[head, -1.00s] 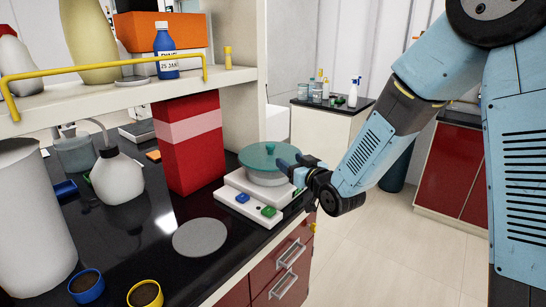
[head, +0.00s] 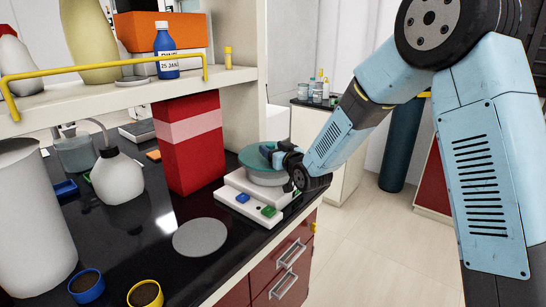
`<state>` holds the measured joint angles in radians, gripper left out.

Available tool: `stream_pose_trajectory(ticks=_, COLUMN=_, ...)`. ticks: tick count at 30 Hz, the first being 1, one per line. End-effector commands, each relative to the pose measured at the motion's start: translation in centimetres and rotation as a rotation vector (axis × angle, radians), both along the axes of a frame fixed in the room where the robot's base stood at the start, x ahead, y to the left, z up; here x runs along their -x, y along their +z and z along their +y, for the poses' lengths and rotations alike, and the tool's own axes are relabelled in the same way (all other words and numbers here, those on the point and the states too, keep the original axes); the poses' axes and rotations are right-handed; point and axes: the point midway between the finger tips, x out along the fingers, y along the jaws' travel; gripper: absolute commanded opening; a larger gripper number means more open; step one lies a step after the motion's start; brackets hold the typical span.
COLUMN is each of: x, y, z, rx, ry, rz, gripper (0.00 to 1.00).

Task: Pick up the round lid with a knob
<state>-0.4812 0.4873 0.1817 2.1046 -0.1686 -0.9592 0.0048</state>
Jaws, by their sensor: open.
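The round lid (head: 254,158) is teal and flat. It sits on a pale round pot (head: 265,178) on a white device (head: 236,196) with blue and green buttons, near the counter's right edge. My gripper (head: 272,150) is at the lid's upper right side, with its fingers over the lid. The gripper hides the lid's knob and most of its right part. The jaws are open, and I cannot tell whether they are around the knob or touching it.
A red box (head: 188,145) stands left of the device. A grey disc (head: 200,238) lies in front on the black counter (head: 140,250). A shelf (head: 120,95) with a yellow rail (head: 110,77) hangs above. A white bottle (head: 117,177) stands further left. Open floor lies to the right.

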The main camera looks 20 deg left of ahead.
Motion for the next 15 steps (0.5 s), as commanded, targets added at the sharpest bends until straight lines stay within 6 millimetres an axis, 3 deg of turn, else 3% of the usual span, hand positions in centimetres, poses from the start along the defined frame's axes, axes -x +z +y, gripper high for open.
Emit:
stream_pose_trajectory(ticks=7, x=-0.08, y=-0.03, z=0.06, rx=0.000, ry=0.000, rz=0.000, gripper=0.61)
stream_pose_trajectory(ticks=15, x=-0.06, y=-0.03, z=0.06, rx=0.000, ry=0.000, rz=0.000, gripper=0.35)
